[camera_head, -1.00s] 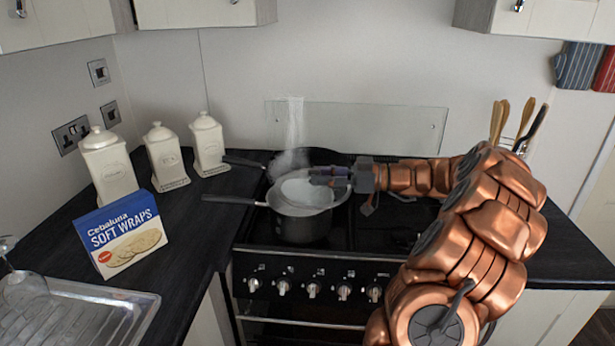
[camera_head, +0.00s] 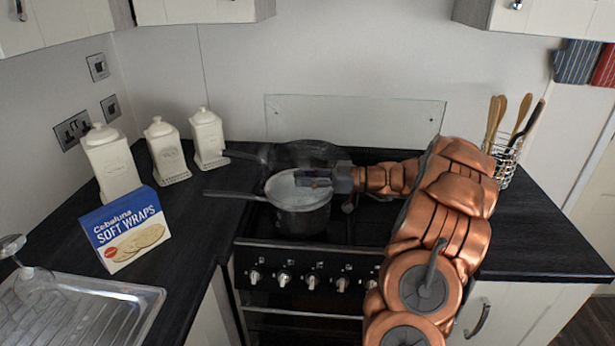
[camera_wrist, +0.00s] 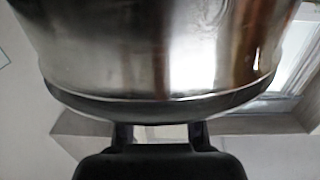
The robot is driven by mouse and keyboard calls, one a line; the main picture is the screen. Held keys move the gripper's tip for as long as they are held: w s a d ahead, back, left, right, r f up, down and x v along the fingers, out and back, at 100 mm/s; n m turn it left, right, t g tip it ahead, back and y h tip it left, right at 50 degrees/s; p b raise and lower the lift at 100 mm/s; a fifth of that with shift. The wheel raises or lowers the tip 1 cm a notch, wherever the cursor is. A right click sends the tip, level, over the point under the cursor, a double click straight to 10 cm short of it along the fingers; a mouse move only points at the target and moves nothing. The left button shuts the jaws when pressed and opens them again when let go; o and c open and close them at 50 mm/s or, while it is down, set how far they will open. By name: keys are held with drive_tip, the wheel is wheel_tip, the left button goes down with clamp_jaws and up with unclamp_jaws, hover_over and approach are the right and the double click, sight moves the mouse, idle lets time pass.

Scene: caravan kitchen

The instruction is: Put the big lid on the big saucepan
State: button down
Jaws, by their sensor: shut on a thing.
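A steel saucepan (camera_head: 303,224) stands on the front left of the hob, its long handle (camera_head: 235,195) pointing left. The round silvery lid (camera_head: 284,184) lies over its mouth and looks about level with the rim. I cannot tell whether it is fully seated. My gripper (camera_head: 314,178) reaches in from the right and is shut on the lid near its middle; the fingers hide the grip point. In the wrist view, a shiny curved metal surface with a rim, apparently the lid (camera_wrist: 160,60), fills the top, with my dark gripper (camera_wrist: 160,135) below it.
A second pan (camera_head: 305,152) stands right behind, its handle (camera_head: 243,157) pointing left. A soft wraps box (camera_head: 126,230) and white canisters (camera_head: 168,152) stand on the left counter. A utensil rack (camera_head: 507,160) stands at the right. The hob's right side is partly behind my arm.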

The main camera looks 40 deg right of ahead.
drive_tip(key=shift+f+b, duration=0.4)
drive_tip(key=shift+b, duration=0.5)
drive_tip(key=c, duration=0.8)
unclamp_jaws()
drive_tip(key=shift+c, duration=0.2)
drive_tip(key=shift+r, duration=0.2)
